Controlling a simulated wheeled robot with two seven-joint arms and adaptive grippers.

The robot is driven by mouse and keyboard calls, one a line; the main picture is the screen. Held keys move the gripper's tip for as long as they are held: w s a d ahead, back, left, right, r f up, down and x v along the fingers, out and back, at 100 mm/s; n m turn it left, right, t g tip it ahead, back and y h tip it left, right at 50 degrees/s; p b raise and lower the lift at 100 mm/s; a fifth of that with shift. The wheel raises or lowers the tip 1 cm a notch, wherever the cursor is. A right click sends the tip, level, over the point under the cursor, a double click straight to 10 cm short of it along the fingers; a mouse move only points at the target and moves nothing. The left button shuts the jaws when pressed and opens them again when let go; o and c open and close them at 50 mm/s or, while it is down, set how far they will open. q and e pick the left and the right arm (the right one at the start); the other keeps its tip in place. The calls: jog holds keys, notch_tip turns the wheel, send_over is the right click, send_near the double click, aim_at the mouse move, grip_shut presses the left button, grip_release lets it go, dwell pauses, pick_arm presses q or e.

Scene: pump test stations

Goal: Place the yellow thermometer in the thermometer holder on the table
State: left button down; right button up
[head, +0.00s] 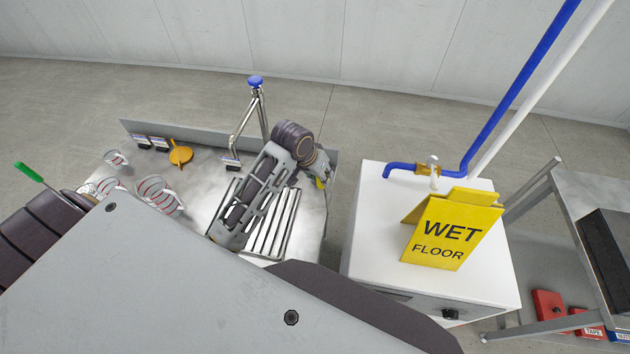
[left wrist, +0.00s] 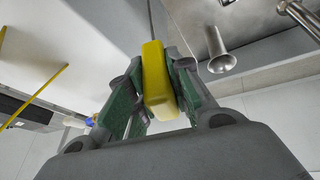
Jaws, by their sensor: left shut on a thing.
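My left gripper (head: 320,178) reaches down near the right edge of the metal table, with a small bit of the yellow thermometer (head: 321,184) showing at its fingers. In the left wrist view, my left gripper (left wrist: 158,90) has its green-padded fingers closed on the yellow block-shaped body of the thermometer (left wrist: 155,80). A thin dark line runs above the yellow body; I cannot tell whether it is the probe. A flared metal piece (left wrist: 220,55) shows near the fingers, apart from the thermometer. I cannot clearly make out the thermometer holder. My right gripper is not seen.
The metal table (head: 215,180) bears striped cups (head: 155,192), an orange item (head: 180,155), a tall blue-topped tap (head: 255,82) and a slatted rack (head: 275,220). A white cabinet (head: 375,220) with a yellow wet-floor sign (head: 450,230) and a blue pipe (head: 520,80) stands to the right.

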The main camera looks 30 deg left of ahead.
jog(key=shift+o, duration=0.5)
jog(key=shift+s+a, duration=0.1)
pick_arm(q)
jog(key=shift+w+a+r, duration=0.1)
jog(key=shift+w+r, duration=0.05)
jog(key=shift+w, duration=0.2)
jog(key=shift+w+a+r, duration=0.2)
jog(key=shift+w+r, duration=0.05)
jog(key=shift+w, duration=0.3)
jog(key=w+a+r+n+y+b, duration=0.2)
jog(key=w+a+r+n+y, duration=0.1)
jog(key=w+a+r, duration=0.6)
jog(key=shift+w+r+b, duration=0.35)
jog(key=shift+w+r, duration=1.5)
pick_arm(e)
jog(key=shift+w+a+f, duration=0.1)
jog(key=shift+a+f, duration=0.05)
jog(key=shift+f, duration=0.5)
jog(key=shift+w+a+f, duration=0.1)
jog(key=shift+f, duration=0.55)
pick_arm(q)
jog(key=shift+f, duration=0.1)
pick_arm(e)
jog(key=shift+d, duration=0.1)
